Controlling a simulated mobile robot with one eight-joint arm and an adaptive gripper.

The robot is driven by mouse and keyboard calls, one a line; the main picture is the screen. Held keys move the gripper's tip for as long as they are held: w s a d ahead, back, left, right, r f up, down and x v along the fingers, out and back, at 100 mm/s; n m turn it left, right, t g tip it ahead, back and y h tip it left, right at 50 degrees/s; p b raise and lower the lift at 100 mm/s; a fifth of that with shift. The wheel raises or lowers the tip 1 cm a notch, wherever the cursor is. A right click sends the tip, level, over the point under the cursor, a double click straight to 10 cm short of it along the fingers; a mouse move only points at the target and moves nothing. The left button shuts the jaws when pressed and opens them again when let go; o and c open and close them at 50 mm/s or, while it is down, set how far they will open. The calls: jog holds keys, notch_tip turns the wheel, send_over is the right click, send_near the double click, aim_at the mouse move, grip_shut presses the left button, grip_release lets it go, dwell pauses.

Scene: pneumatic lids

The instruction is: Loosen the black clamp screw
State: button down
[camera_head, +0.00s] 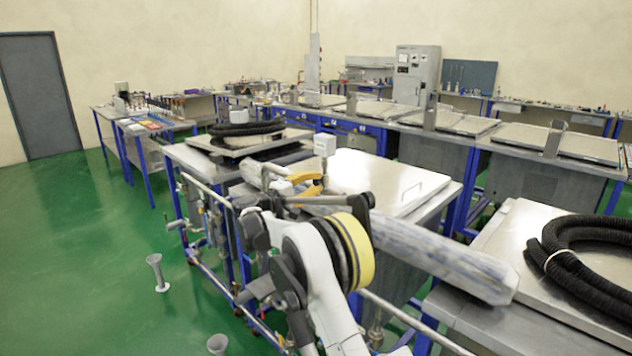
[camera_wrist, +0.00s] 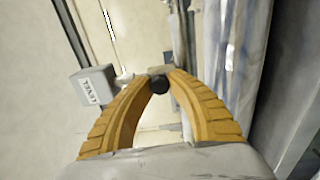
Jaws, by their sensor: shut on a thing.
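The black clamp screw (camera_wrist: 160,84) shows in the wrist view as a small dark round knob. It sits between the tips of my gripper (camera_wrist: 160,73), whose ribbed yellow fingers are closed around it. In the head view my gripper (camera_head: 308,184) is at the near end of the silver lidded table, beside the pipework. The screw is hidden there behind the fingers and arm. How far the screw is turned cannot be told.
A grey box marked LEVEL (camera_wrist: 93,86) is close left of my fingers. A long pale wrapped roll (camera_head: 440,256) lies right of my arm. Black hoses lie on the neighbouring lids (camera_head: 494,240). A small grey stand (camera_head: 158,275) is on the green floor, otherwise largely open at left.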

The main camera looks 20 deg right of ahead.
jog(key=n, duration=0.4)
jog(key=shift+n+p, duration=0.35)
jog(key=shift+n, duration=1.65)
jog(key=c, duration=1.2)
grip_release()
jog(key=shift+c, duration=0.2)
jog(key=v, duration=1.2)
